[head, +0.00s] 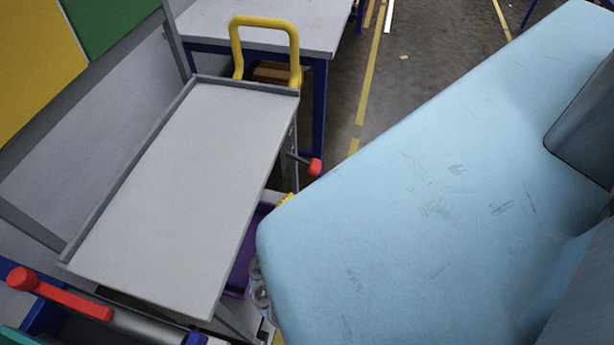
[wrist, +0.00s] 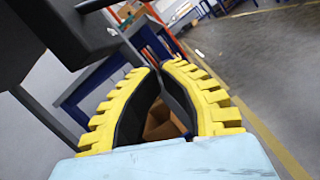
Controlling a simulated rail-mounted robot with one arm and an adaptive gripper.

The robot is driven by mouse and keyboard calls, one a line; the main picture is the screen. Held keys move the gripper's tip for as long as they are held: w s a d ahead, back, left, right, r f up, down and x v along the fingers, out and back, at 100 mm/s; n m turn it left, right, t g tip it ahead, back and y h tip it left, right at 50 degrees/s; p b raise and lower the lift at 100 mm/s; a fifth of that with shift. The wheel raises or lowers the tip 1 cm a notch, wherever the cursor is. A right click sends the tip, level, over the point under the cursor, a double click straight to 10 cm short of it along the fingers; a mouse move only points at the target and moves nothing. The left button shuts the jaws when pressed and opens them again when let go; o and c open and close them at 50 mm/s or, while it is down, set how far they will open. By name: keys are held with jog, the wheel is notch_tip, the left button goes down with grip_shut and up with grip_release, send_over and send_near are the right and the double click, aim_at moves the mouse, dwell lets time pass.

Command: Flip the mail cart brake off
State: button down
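The mail cart's flat grey top (head: 185,185) fills the left-middle of the head view, with a raised rim and a yellow tube handle (head: 264,22) at its far end. A short lever with a red knob (head: 315,167) sticks out below the top on the right side; I cannot tell for sure that it is the brake. My gripper has yellow ribbed fingers with black pads (wrist: 160,70). In the wrist view its tips meet or nearly meet, with nothing held between them. In the head view only a yellow bit shows beside the cart, mostly hidden behind my blue arm.
A red-handled lever (head: 62,296) sits at the lower left, near a grey cylinder. A purple bin (head: 243,262) is under the cart top. A table with blue legs (head: 319,105) stands behind the cart. Open grey floor with yellow lines (head: 371,62) lies at the back right.

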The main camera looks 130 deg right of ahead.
aim_at(307, 174)
jog(key=s+d+r+b, duration=0.1)
jog(key=s+r+b, duration=0.2)
jog(key=s+r, duration=0.2)
jog(key=shift+s+d, duration=0.2)
jog(key=shift+s, duration=0.3)
dwell(0.3)
jog(key=shift+r+p, duration=0.3)
jog(key=shift+p, duration=0.35)
jog(key=shift+r+p, duration=0.1)
jog(key=shift+p, duration=0.45)
jog(key=shift+s+n+p, duration=0.1)
jog(key=shift+n+p, duration=0.2)
